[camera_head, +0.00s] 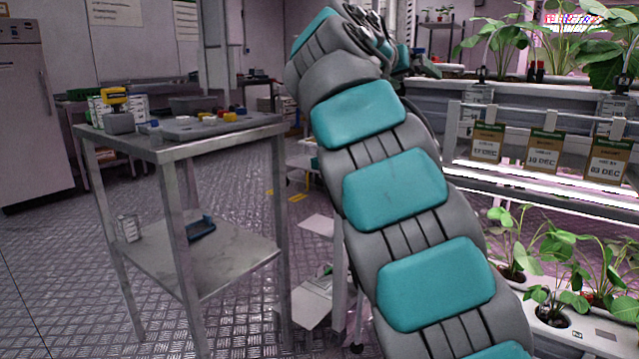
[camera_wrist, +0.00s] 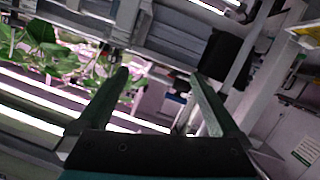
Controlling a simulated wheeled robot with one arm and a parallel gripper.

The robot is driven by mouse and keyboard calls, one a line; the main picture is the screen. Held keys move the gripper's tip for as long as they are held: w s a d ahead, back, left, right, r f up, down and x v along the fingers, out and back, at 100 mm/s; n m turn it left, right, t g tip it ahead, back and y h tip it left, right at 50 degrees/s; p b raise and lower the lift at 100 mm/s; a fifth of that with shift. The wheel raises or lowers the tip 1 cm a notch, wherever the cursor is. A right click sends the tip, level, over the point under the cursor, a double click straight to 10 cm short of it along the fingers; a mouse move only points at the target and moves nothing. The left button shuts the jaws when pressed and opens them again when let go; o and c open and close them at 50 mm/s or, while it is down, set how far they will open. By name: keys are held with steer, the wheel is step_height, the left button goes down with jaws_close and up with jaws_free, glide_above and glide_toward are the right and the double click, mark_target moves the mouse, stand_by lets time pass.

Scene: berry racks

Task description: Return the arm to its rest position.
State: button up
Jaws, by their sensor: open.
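My arm, grey with teal pads, rises through the middle of the head view and bends away at the top. Its far end is small and partly hidden there, so the fingers cannot be made out. In the wrist view my gripper (camera_wrist: 160,88) shows two dark fingers spread wide apart with nothing between them. Beyond the fingers are a grey rack beam and green plants, seen tilted. The fingers do not appear to touch anything.
A metal table (camera_head: 170,148) with tools and a tray stands at the left. Plant racks (camera_head: 560,190) with dated tags (camera_head: 543,152) and lit strips fill the right. Potted plants (camera_head: 550,265) sit low at the right. The metal floor (camera_head: 60,260) is open at the left.

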steer(key=s+d+f+n+g+y+p, duration=0.1)
steer(key=s+d+f+g+y, duration=0.2)
steer(key=s+f, duration=0.65)
steer(key=s+d+f+n+g+y+p, duration=0.15)
steer(key=s+d+f+g, duration=0.3)
steer(key=s+f, duration=0.55)
steer(key=s+a+f+n+g+y, duration=0.1)
steer(key=s+a+f+y, duration=0.1)
steer(key=s+f, duration=0.5)
steer(key=s+a+f+g+y+p, duration=0.1)
steer(key=s+a+f, duration=0.4)
steer(key=s, duration=0.8)
steer(key=s+a+f+n+g+y+p, duration=0.1)
steer(key=s+a+f+g+y, duration=0.1)
steer(key=s+f, duration=0.8)
steer(key=shift+a+f+n+g+y, duration=0.4)
steer(key=shift+a+g, duration=0.25)
steer(key=shift+a, duration=0.35)
steer(key=shift+s, duration=0.1)
